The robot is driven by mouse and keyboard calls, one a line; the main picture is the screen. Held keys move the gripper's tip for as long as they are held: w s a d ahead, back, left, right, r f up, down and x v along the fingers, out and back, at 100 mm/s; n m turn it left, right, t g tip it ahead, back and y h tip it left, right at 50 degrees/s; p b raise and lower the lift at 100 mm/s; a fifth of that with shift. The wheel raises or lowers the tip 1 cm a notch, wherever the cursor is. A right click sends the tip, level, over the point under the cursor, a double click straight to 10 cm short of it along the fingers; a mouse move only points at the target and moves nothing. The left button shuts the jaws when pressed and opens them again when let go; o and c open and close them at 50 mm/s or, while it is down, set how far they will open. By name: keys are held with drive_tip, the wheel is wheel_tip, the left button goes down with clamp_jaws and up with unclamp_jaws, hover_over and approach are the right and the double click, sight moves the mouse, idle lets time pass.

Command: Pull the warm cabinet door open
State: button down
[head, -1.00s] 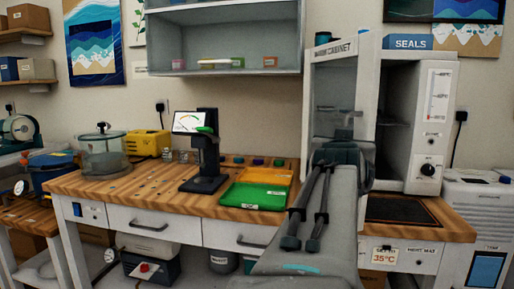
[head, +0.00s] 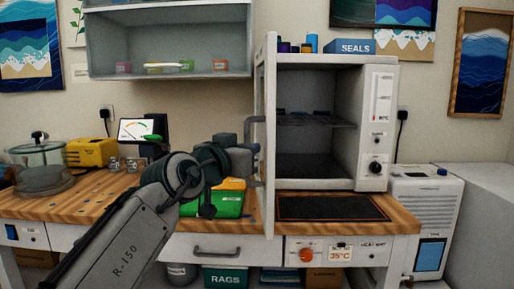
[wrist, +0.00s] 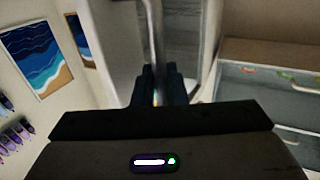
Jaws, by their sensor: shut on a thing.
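The warm cabinet (head: 345,125) stands on the back right of the bench with its front open. A wire shelf (head: 312,122) shows inside it. Its door (head: 269,150) stands swung out at the cabinet's left side, seen almost edge-on in the head view. The door's metal bar handle (head: 249,130) is on the door's left-facing side. My gripper (head: 252,150) is shut on this handle. In the wrist view, the dark fingers (wrist: 158,84) close around the handle bar (wrist: 153,35). The exact finger contact is small and dark.
A dark heat mat (head: 330,208) lies on the bench in front of the cabinet. A green tray (head: 228,200) sits close below my gripper. A blue SEALS box (head: 344,46) and small bottles (head: 312,42) stand on the cabinet top. A wall cupboard (head: 165,75) hangs behind to the left.

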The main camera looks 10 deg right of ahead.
drive_tip(key=shift+w+a+r, duration=0.1)
drive_tip(key=shift+a+r, duration=0.05)
drive_tip(key=shift+a, duration=0.1)
idle(0.3)
drive_tip(key=c, duration=1.6)
unclamp_jaws()
drive_tip(key=shift+w+f, duration=0.1)
drive_tip(key=shift+f, duration=0.1)
drive_tip(key=p+v, duration=0.1)
drive_tip(key=v, duration=1.2)
drive_tip(key=shift+s+a, duration=0.25)
drive_tip(key=shift+a, duration=0.1)
